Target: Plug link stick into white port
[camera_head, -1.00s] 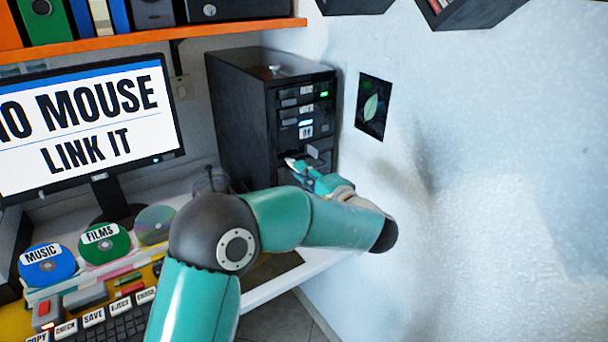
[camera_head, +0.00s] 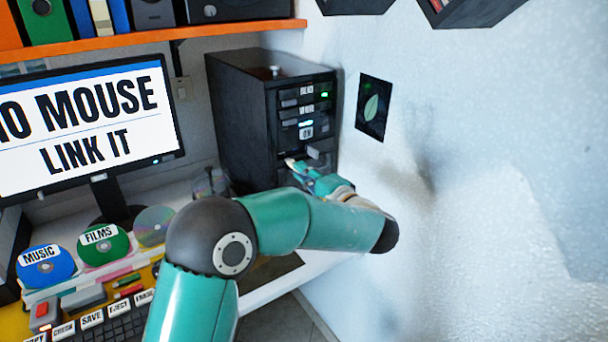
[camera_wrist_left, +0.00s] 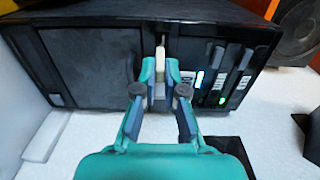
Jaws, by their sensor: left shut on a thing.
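My left gripper (camera_head: 303,174) reaches the front of the black computer tower (camera_head: 238,115), low on its face. In the left wrist view, the gripper (camera_wrist_left: 160,72) is shut on a slim pale stick, taken as the link stick (camera_wrist_left: 160,58). The stick stands between the fingertips, close against the tower's front. I cannot tell whether its end is inside a port. The white port cannot be made out; the fingers and stick cover that part of the front. My right gripper is in neither view.
A monitor (camera_head: 85,125) reading "NO MOUSE LINK IT" stands left of the tower. Discs, including a blue one (camera_head: 46,265), and a keyboard (camera_head: 115,327) lie in front. An orange shelf (camera_head: 150,38) hangs above. The white wall (camera_head: 480,170) closes the right side.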

